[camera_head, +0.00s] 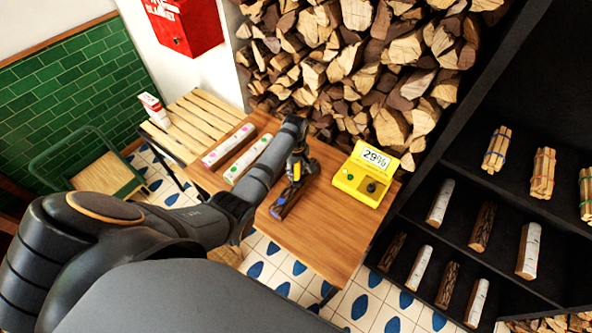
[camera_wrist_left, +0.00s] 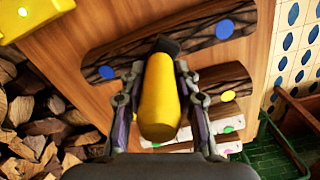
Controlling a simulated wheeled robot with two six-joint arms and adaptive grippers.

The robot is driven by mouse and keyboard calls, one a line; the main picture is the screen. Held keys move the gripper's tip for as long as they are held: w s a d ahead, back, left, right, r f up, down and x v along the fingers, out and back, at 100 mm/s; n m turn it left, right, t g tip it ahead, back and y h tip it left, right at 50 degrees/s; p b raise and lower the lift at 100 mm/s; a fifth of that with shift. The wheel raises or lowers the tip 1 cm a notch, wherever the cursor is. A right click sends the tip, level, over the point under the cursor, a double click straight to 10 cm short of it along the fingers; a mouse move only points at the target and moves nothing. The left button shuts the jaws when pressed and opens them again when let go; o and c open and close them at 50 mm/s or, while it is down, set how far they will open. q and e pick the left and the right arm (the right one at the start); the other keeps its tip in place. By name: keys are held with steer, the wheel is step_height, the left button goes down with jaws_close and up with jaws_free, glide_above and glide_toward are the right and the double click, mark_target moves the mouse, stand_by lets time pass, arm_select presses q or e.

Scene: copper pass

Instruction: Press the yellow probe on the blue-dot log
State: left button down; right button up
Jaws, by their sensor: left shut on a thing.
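The blue-dot log (camera_head: 284,203) is dark-barked and lies on the wooden table. In the left wrist view the log (camera_wrist_left: 200,35) shows a blue dot near each end. My left gripper (camera_head: 297,166) is over this log, shut on the yellow probe (camera_wrist_left: 159,100). The probe's dark tip (camera_wrist_left: 168,45) overlaps the middle of the log, between the dots; I cannot tell whether it touches. The yellow meter (camera_head: 356,180) on the table reads 29%. My right gripper is not in view.
A dark yellow-dot log (camera_wrist_left: 215,80) lies beside the blue-dot log. White logs with a pink dot (camera_head: 228,146) and a green dot (camera_head: 247,160) lie farther left. The table's front right (camera_head: 330,235) is clear. A dark shelf (camera_head: 455,240) with logs stands right.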

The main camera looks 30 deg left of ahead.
arm_select(q)
step_height(320, 180, up, 2)
steer(key=shift+w+r+p, duration=0.1)
steer(key=shift+p, duration=0.7)
step_height(320, 180, up, 2)
steer(key=shift+r+p, duration=0.15)
steer(key=shift+p, duration=0.65)
steer(key=shift+r, duration=1.05)
